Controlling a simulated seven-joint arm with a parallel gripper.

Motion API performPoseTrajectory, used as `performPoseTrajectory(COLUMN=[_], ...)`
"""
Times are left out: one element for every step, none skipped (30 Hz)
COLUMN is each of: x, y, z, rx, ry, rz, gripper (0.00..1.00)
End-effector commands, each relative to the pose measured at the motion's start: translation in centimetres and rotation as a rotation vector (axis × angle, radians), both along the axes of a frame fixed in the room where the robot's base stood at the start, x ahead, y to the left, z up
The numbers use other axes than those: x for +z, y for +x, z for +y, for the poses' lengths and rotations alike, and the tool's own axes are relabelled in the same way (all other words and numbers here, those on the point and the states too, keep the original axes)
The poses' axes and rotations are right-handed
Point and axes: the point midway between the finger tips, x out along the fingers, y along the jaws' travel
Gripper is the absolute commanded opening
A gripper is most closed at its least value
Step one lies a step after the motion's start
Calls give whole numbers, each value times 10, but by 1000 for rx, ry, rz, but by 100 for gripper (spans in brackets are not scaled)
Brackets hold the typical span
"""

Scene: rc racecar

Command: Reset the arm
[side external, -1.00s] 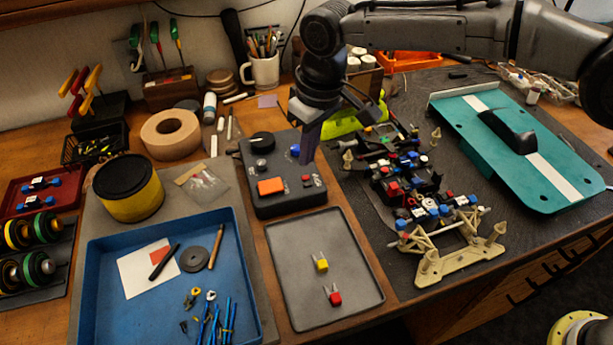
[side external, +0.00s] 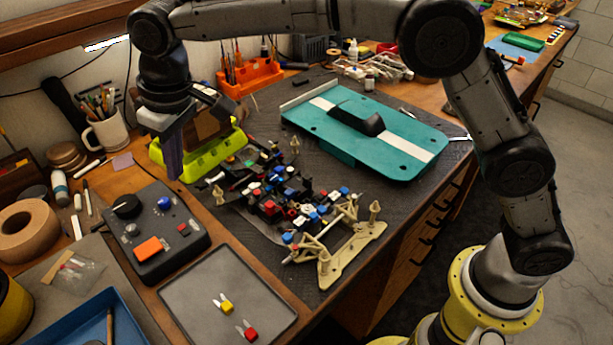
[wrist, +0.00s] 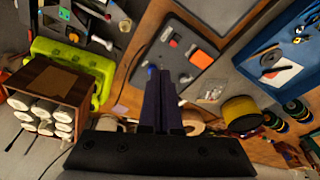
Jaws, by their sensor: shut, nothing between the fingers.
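My gripper (side external: 174,163) hangs in the air near the back of the bench, fingers pointing down, between the black control box and the lime-green holder. In the wrist view my gripper (wrist: 160,78) has its two dark fingers together with nothing between them. The control box (side external: 140,261) with an orange button and black knob lies in front of and below the fingers. The racecar chassis (side external: 275,195) sits on the dark mat, to the right of my gripper. The teal body shell (side external: 395,151) lies behind it. My gripper appears apart from all of these.
A lime-green holder (side external: 230,146) stands close to my gripper. A mug of pens (side external: 107,132) is at the left. A grey tray (side external: 200,318) holds a yellow and a red connector. A blue tray (wrist: 246,66) and wooden rack of white cylinders (wrist: 62,80) show in the wrist view.

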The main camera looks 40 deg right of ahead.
Motion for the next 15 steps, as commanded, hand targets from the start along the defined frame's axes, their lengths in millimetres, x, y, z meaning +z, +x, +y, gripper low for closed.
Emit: performPoseTrajectory(x=[28,42,59,70,80,93,101,109,118,124,129,135,138,141,144], y=[4,3,0,-3,-7,-14,-19,-26,-35,-43,-51,-63,-72,-81,-94], z=[-21,-35,-54,-68,-82,-100,-114,-127,-144,-156,-168,-183,-194,-205,-218], rx=[-35,-55,-82,-103,-123,-147,-166,-184,-206,-223,-239,-260,-276,-291,-310], ry=[24,33,43,50,57,64,69,74,80,83,87,90,93,95,99], rz=[-36,-51,-68,-80,-91,-107,-117,-128,-143,-153,-164,-177,-186,-197,-211], gripper=[0,0,0,0,0,0,0,0,0,0,0,0,0,0,0])
